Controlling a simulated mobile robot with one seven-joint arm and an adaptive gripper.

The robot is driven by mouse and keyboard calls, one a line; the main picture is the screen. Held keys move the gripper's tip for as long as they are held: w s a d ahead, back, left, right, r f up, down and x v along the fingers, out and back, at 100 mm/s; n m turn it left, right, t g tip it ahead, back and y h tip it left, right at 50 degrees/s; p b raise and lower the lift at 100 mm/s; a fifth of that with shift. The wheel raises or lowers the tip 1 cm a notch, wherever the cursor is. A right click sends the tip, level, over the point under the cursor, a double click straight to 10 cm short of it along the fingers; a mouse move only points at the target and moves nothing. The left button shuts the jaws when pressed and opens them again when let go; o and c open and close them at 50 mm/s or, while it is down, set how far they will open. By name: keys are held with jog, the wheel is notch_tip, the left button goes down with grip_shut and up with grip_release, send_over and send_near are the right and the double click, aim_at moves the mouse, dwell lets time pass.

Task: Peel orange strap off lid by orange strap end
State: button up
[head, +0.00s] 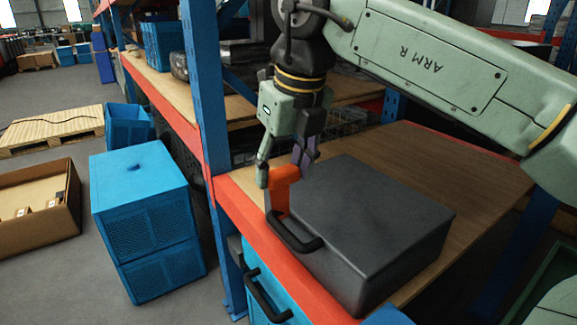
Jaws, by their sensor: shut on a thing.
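A dark grey box with a flat lid (375,215) sits on the wooden shelf, near its front edge. It has a black handle (291,232) on its front side. The orange strap (277,193) shows at the box's left corner, behind the handle, and its upper part bends over at the fingertips. My gripper (283,173) is above that corner, pointing down, shut on the upper end of the orange strap. The fingers hide part of the strap, and I cannot tell how much of it still touches the lid.
A blue rack post (207,130) stands left of the box. Stacked blue crates (150,220) and a cardboard box (40,208) are on the floor at left. The wooden shelf (440,150) is bare behind the box. Another black handle (265,297) is below the shelf edge.

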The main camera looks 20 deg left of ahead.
dwell(0.3)
jog(key=w+a+r+p, duration=0.2)
jog(key=w+a+p, duration=0.2)
jog(key=a, duration=0.1)
jog(key=shift+a+p, duration=0.3)
jog(key=shift+a, duration=0.1)
dwell(0.4)
jog(key=shift+w, duration=0.15)
jog(key=w+a+p, duration=0.3)
jog(key=w+a, duration=0.1)
jog(key=a, duration=0.1)
jog(key=shift+a, duration=0.3)
dwell(0.5)
jog(key=shift+f, duration=0.1)
jog(key=w+a, duration=0.4)
jog(key=a, duration=0.1)
jog(key=shift+a, duration=0.35)
dwell(0.4)
jog(key=shift+w, duration=0.1)
